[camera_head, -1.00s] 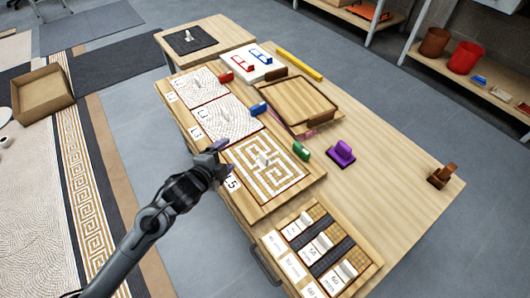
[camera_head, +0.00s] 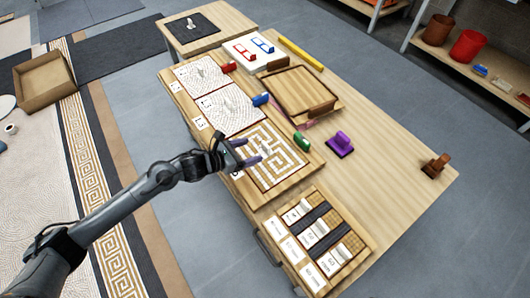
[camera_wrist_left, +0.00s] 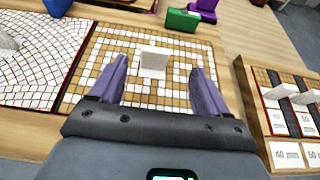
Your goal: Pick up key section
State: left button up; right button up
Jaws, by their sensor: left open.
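The key section is a square mosaic panel with a tan and white Greek-key pattern (camera_head: 283,168). It lies flat on a wooden board at the near left of the bench, and fills the middle of the left wrist view (camera_wrist_left: 185,52). A white upright grip block (camera_wrist_left: 153,62) stands on it. My left gripper (camera_head: 248,153) reaches in from the left over the panel's left side. In the left wrist view its purple fingers (camera_wrist_left: 160,66) are open and empty, one to each side of the white block. My right gripper is not in view.
Two fan-patterned panels (camera_head: 230,110) lie beyond on the same board. Green (camera_head: 302,141) and blue (camera_head: 261,99) blocks stand along its right side. A purple tool (camera_head: 341,145) and wooden tray (camera_head: 296,92) are further right. A labelled rack of spacers (camera_head: 320,235) lies nearer.

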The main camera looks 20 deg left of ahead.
aim_at(265, 145)
pick_arm(q)
jog(key=x, duration=0.3)
jog(key=shift+b, duration=0.4)
jog(key=shift+w+d+f+b, duration=0.15)
jog(key=shift+w+f+b, duration=0.05)
jog(key=shift+w+b, duration=0.1)
jog(key=b+x, duration=0.1)
jog(key=x, duration=0.1)
jog(key=b+x, duration=0.1)
jog(key=x, duration=0.1)
jog(key=shift+w+a+f+b, duration=0.1)
jog(key=shift+a+b, duration=0.15)
jog(key=shift+b, duration=0.1)
jog(key=shift+w+d+f, duration=0.1)
jog(key=shift+w+d, duration=0.15)
jog(key=shift+w, duration=0.05)
jog(key=shift+s+a, duration=0.1)
jog(key=shift+c, duration=0.7)
grip_shut()
